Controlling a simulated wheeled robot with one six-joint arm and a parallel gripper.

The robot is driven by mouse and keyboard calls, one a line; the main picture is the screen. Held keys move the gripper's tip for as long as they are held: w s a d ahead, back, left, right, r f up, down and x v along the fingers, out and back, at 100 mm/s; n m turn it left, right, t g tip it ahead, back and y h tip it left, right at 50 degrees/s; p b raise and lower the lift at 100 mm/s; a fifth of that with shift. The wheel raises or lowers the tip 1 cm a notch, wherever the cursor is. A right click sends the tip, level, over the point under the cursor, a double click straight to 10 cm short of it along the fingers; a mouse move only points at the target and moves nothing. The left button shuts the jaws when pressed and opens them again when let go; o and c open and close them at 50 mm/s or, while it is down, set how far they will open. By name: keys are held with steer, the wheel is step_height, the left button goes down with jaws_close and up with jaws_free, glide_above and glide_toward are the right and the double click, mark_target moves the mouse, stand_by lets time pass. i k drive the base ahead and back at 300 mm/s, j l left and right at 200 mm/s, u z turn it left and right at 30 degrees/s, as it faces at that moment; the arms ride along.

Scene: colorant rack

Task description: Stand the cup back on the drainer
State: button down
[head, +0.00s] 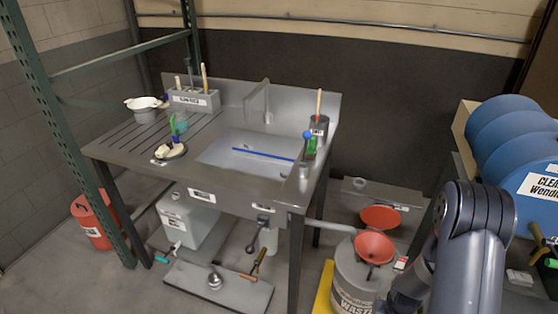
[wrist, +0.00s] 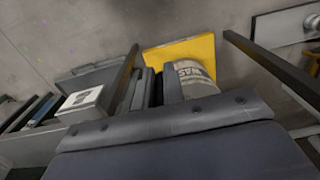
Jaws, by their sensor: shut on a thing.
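The sink bench stands left of centre in the head view, with the ribbed drainer (head: 118,145) on its left. A small grey cup-shaped thing (head: 304,171) stands at the bench's front right, and another (head: 360,183) is on the low grey surface behind. I cannot tell which, if any, is the task's cup. My arm (head: 470,230) rises at the right, far from the drainer. A dark bolted panel, probably mine, fills the lower wrist view.
A dark dish (head: 171,152) with pale lumps and a green-handled brush lies by the sink (head: 250,155). A labelled holder (head: 194,101) stands behind. A waste drum (head: 352,275) with a red funnel (head: 374,247) stands between bench and arm. Blue drums (head: 515,135) are at right.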

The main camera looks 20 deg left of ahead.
mark_target(159, 142)
steer(key=k+u, duration=0.2)
steer(key=u, duration=2.5)
steer(key=i+l+u, duration=0.15)
steer(key=i+u, duration=0.2)
steer(key=i+l+u, duration=0.35)
steer(key=i, duration=0.2)
steer(key=i+l, duration=0.15)
steer(key=i, duration=0.55)
steer(key=i+l+z, duration=0.1)
steer(key=i, duration=0.6)
steer(key=z, duration=0.5)
steer(key=i+z, duration=0.15)
steer(key=z, duration=0.8)
steer(key=i+j, duration=0.05)
steer(key=j, duration=0.05)
